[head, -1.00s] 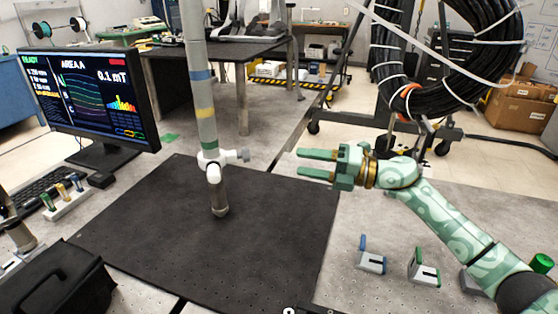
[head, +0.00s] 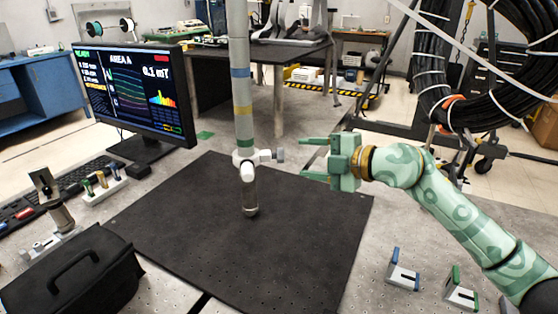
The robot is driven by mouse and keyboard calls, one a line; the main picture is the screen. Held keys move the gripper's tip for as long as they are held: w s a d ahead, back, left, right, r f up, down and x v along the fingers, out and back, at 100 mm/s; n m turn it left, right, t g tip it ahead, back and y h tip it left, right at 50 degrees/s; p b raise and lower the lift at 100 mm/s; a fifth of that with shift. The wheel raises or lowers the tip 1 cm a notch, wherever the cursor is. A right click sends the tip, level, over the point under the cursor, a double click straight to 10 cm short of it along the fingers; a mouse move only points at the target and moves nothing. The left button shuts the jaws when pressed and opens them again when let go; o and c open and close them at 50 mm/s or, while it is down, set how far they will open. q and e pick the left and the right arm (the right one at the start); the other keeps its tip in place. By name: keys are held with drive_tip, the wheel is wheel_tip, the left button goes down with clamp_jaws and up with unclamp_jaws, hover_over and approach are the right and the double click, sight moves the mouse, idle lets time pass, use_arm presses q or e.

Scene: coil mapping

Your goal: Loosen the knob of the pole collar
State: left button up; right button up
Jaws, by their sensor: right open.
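My right gripper (head: 304,159), pale green, is open and points left toward the knob. Its fingers lie to the right of the knob, one a little above and one a little below its height. A small gap shows between fingertips and knob, and nothing is between the fingers. My left gripper is not in view.
The pole stands on a black mat (head: 310,230). A monitor (head: 140,95) and keyboard (head: 40,200) are at the left, with a black case (head: 75,270) in front. Blue (head: 402,270) and green (head: 460,290) brackets sit at the lower right. A large cable coil (head: 435,90) hangs behind my right arm.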

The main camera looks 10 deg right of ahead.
sight(279, 155)
drive_tip(key=b+x, duration=0.1)
drive_tip(key=x, duration=0.2)
drive_tip(key=b+x, duration=0.1)
drive_tip(key=x, duration=0.3)
drive_tip(key=shift+w+a+f+b, duration=0.1)
drive_tip(key=shift+f+b, duration=0.2)
drive_tip(key=shift+b, duration=0.05)
drive_tip(key=shift+w+a, duration=0.4)
drive_tip(key=shift+a, duration=0.1)
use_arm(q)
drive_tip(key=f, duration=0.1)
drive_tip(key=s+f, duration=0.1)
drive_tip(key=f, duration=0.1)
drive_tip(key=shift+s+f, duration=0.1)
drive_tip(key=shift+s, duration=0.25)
use_arm(e)
drive_tip(key=shift+r, duration=0.1)
